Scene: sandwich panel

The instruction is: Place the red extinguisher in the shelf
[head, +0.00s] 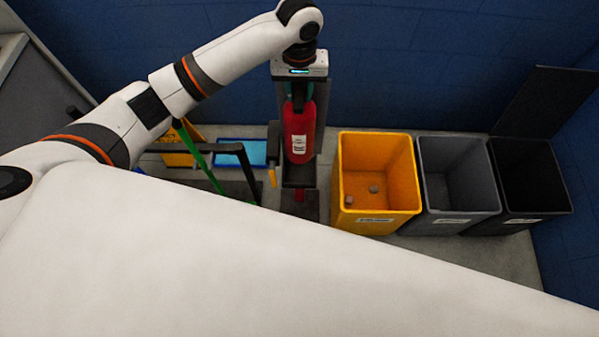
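The red extinguisher (299,128) stands upright at the middle back, with a white label on its front. It is in or in front of a narrow dark shelf-like frame (300,176) against the blue wall; I cannot tell how it is supported. My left gripper (298,98) points down from above, with its dark fingers at the extinguisher's top. The fingers blend with the dark handle, so their grip is unclear. My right gripper is not in view.
Right of the extinguisher stand a yellow bin (378,215), a grey bin (458,190) and a black bin (531,185) with a raised lid. Left are a blue tray-like item (241,147), a green pole (203,158) and a dark frame. A large white surface covers the foreground.

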